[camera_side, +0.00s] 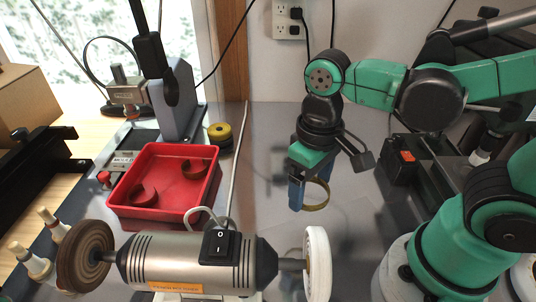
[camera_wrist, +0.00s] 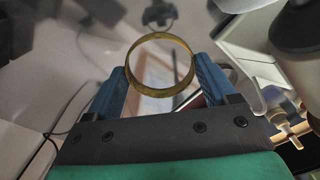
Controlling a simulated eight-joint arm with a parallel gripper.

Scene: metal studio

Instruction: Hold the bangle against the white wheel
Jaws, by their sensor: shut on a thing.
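The bangle (camera_side: 316,196) is a brass-coloured ring. My gripper (camera_side: 301,191) is shut on it, with the bangle sticking out to the right of the blue fingers in the side view. In the wrist view the bangle (camera_wrist: 160,92) sits between the two blue fingertips (camera_wrist: 160,88). The white wheel (camera_side: 318,264) is on the right end of the grey polishing motor (camera_side: 190,265). In the side view the bangle appears above the white wheel in the picture, with a gap between them. I cannot identify the white wheel in the wrist view.
A red tray (camera_side: 140,208) holding two curved metal pieces stands behind the motor. A brown wheel (camera_side: 85,256) is on the motor's left end. A yellow spool (camera_side: 220,133) stands beside the tray. A black switch box (camera_side: 221,246) tops the motor.

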